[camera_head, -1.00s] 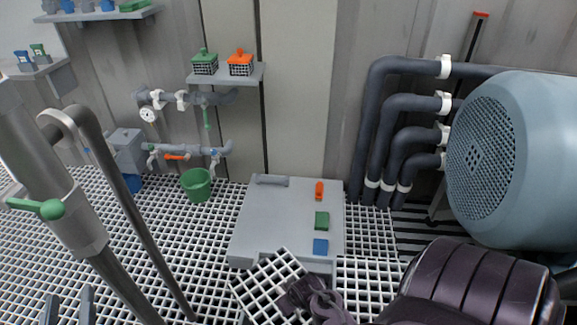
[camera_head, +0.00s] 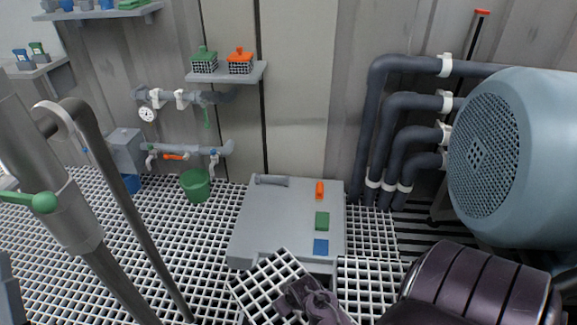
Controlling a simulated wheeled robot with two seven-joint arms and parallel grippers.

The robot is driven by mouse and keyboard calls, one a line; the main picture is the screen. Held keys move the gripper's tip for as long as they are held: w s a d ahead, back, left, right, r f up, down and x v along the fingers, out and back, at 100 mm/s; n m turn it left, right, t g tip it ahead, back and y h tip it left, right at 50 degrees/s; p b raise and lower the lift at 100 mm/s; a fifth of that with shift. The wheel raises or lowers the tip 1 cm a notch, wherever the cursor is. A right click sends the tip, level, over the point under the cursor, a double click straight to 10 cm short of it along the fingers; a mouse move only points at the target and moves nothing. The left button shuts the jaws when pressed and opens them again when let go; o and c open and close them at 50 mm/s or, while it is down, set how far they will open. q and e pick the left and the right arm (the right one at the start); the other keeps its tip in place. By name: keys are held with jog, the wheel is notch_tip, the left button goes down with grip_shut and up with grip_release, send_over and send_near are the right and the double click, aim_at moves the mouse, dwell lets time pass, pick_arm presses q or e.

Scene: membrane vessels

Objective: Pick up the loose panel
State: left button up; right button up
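A loose white grating panel (camera_head: 262,284) lies tilted at the bottom centre, in front of the grey platform, at an angle to the floor grating around it. My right gripper (camera_head: 296,296) is over the panel's right part, with its dark jaws at or close to the grid. I cannot tell whether the jaws are shut on it.
A grey platform (camera_head: 270,220) with an orange, a green and a blue piece stands behind the panel. A green bucket (camera_head: 196,184) is at its left. A grey pipe (camera_head: 140,225) stands at left. Dark pipes (camera_head: 372,130) and a large blue-grey vessel (camera_head: 540,150) fill the right.

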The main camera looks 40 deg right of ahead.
grip_shut()
dwell(1.2)
jog(key=shift+r, duration=0.1)
